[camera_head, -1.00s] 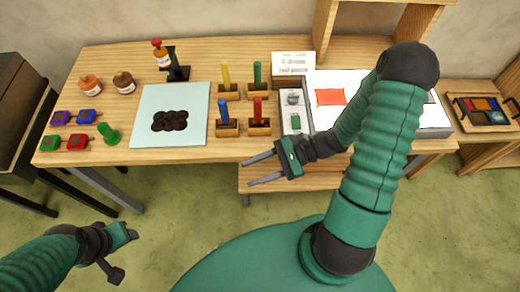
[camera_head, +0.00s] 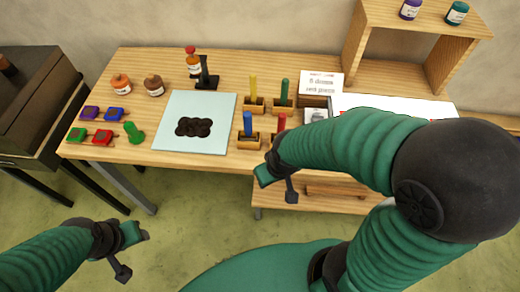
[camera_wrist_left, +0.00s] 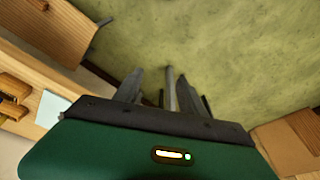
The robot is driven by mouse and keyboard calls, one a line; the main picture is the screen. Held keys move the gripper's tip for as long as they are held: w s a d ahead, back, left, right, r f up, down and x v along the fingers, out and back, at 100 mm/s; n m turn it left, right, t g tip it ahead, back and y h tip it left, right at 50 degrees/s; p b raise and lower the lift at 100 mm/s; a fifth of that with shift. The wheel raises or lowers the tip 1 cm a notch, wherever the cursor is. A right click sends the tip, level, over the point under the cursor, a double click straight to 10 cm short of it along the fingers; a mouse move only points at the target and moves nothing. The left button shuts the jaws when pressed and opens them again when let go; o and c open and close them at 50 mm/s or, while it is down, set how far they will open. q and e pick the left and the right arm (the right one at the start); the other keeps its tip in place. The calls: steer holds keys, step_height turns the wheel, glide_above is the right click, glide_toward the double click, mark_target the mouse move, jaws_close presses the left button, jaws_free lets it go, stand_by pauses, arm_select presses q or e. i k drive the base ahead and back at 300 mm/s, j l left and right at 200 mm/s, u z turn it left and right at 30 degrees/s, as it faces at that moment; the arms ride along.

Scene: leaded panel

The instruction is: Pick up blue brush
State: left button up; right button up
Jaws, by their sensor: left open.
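The blue brush (camera_head: 247,123) stands upright in a small wooden block (camera_head: 246,141) on the table, front left of a group of brushes. Beside it are a red brush (camera_head: 281,123), a yellow brush (camera_head: 253,88) and a green brush (camera_head: 284,90), each in a block. My right gripper (camera_head: 270,178) hangs near the table's front edge, just below the red brush's block, apart from the blue brush. Its fingers are mostly hidden. My left gripper (camera_head: 132,250) is low over the floor at left, away from the table; its open fingers show in the left wrist view (camera_wrist_left: 165,88), empty.
A pale blue mat (camera_head: 222,110) with a dark piece lies left of the brushes. A sign (camera_head: 321,84) and shelf (camera_head: 420,68) stand at back right.

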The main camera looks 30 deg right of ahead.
mark_target(248, 135)
steer(key=z, duration=1.8)
steer(key=j, duration=0.1)
steer(key=k+j+u, duration=0.1)
steer(key=u, duration=0.3)
steer(key=k+j+u, duration=0.1)
steer(key=j+u, duration=0.25)
steer(key=i+l, duration=0.2)
steer(key=l, duration=0.15)
steer(key=i+l, duration=0.2)
steer(key=l, duration=0.2)
steer(key=i+l+u, duration=0.1)
steer(key=l, duration=0.25)
steer(key=i+l, duration=0.3)
steer(key=l+u, duration=0.05)
steer(key=l, duration=0.05)
